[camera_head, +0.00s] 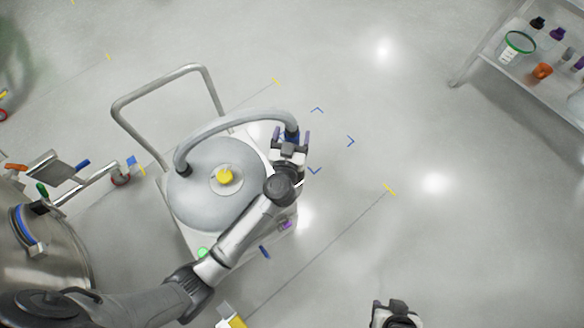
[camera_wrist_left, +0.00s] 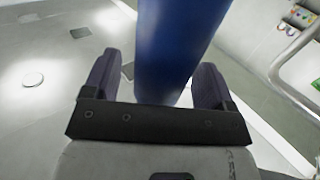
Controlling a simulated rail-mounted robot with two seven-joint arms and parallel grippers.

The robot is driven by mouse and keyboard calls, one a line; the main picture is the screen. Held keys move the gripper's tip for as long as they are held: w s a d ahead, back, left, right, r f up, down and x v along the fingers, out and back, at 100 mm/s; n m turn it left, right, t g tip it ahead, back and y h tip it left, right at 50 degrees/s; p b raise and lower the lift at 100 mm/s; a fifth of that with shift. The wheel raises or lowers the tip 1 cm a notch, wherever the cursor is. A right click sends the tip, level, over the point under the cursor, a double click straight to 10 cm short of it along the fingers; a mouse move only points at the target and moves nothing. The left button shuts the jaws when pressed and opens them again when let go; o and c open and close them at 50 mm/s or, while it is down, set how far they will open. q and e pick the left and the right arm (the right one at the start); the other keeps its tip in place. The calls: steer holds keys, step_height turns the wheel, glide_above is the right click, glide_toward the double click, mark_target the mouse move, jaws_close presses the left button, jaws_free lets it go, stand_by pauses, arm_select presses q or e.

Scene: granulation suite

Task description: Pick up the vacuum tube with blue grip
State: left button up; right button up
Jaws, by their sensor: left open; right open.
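The vacuum tube (camera_head: 232,117) is a grey hose arching over the round lid of a wheeled cart. Its blue grip (camera_head: 291,136) is at the tube's right end. My left gripper (camera_head: 290,137) is at this grip, with its fingers on either side. In the left wrist view the blue grip (camera_wrist_left: 178,50) stands large between the two open fingers (camera_wrist_left: 154,82), with a gap visible beside each finger. My right gripper (camera_head: 394,308) is at the bottom edge of the head view, away from the tube; its fingers are hard to make out.
The cart's round grey lid (camera_head: 205,195) has a yellow knob (camera_head: 225,176). A bent metal handle (camera_head: 160,88) rises behind it. A steel vessel (camera_head: 50,250) stands at the left. A shelf (camera_head: 515,62) with containers is at the upper right. The floor between is clear.

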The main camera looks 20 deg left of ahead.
arm_select(q)
steer(key=shift+c, duration=0.3)
steer(key=c, duration=0.9)
steer(key=shift+r, duration=0.15)
steer(key=shift+c, duration=0.2)
step_height(320, 180, up, 20)
steer(key=p, duration=1.7)
steer(key=shift+p, duration=0.35)
